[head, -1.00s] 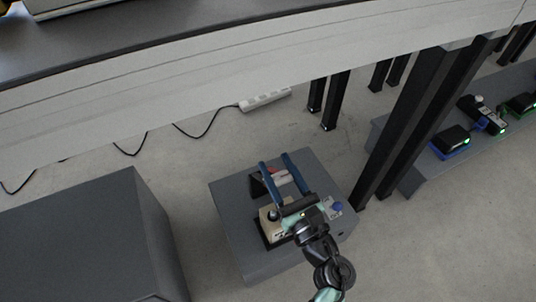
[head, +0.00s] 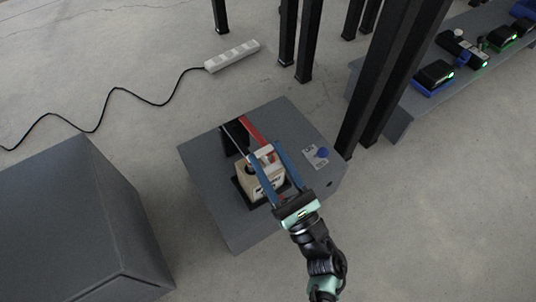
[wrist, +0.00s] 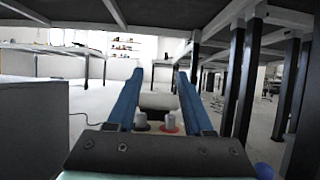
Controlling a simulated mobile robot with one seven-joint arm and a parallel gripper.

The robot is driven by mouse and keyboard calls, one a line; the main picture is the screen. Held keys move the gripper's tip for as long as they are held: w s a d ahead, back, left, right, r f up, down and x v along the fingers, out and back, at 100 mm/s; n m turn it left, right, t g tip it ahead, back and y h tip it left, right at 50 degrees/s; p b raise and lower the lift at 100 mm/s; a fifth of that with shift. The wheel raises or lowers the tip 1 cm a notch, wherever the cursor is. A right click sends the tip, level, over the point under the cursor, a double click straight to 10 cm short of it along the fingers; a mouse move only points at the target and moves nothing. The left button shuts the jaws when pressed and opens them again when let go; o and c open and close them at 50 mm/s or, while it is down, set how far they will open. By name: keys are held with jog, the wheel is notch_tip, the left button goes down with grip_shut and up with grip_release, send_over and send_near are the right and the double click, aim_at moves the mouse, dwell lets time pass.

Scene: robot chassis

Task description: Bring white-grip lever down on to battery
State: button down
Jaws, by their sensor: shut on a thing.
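The lever (head: 252,129) has a red arm and a white grip (head: 264,153), and rises from a black mount on the grey block. My gripper (head: 263,149) has long blue fingers, one at each side of the white grip, and is shut on it. In the wrist view the grip (wrist: 158,101) lies crosswise between the fingers. The battery (head: 268,180) is a beige box in a black tray below and in front of the grip, partly hidden by a finger. Its two grey terminals (wrist: 142,121) show below the grip in the wrist view, one with a red ring.
A large grey box (head: 60,220) stands at the left. A power strip (head: 232,56) and cable lie on the floor behind. Black legs (head: 385,85) and a shelf with devices (head: 434,75) are at the right.

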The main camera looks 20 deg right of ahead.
jog(key=shift+f, duration=0.45)
jog(key=shift+c, duration=1.4)
grip_release()
jog(key=shift+s, duration=0.15)
jog(key=p+v, duration=0.1)
jog(key=v, duration=1.1)
jog(key=shift+s+f+p, duration=0.2)
jog(key=shift+f+p, duration=0.1)
jog(key=shift+f, duration=0.1)
jog(key=shift+d, duration=0.1)
